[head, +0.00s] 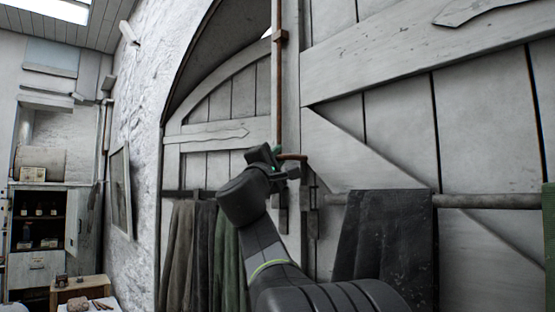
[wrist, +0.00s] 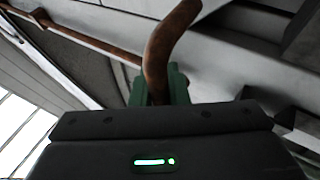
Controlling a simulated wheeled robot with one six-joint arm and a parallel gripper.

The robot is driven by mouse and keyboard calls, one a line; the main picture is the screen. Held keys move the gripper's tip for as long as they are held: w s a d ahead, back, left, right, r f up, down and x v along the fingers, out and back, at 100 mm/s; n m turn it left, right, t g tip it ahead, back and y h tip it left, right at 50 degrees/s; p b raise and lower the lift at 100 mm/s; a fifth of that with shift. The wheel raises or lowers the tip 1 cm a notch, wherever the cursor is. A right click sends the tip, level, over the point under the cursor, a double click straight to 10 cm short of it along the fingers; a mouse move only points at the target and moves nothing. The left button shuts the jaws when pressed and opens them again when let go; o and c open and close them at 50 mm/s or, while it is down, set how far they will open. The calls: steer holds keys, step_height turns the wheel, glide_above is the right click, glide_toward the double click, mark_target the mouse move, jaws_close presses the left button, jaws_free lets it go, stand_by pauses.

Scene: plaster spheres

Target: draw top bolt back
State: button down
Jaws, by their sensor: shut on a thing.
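The top bolt (head: 278,95) is a long, thin rust-brown rod standing upright on the white plank door. Its upper end runs out of the head view. A short bent handle (head: 295,157) sticks out to the right near its lower part. My gripper (head: 277,157) is at this handle, its jaws partly hidden by my own wrist. In the wrist view the green fingers are shut on the curved brown handle (wrist: 163,45), which rises between them. The rod also shows in the wrist view (wrist: 80,33), running off to the upper left.
A metal guide (head: 280,36) holds the rod higher up. A horizontal rail (head: 485,201) carries dark cloths (head: 385,240) right of my arm; more cloths (head: 190,250) hang at left. A framed picture (head: 120,195) and an open cabinet (head: 40,230) stand farther left.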

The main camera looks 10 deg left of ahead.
step_height(320, 180, down, 4)
steer(key=b, duration=0.3)
steer(key=shift+w+a+r, duration=0.1)
steer(key=shift+r, duration=0.15)
steer(key=c, duration=1.4)
jaws_free()
steer(key=shift+r, duration=0.1)
steer(key=b+v, duration=0.6)
steer(key=v, duration=0.8)
steer(key=shift+r, duration=0.1)
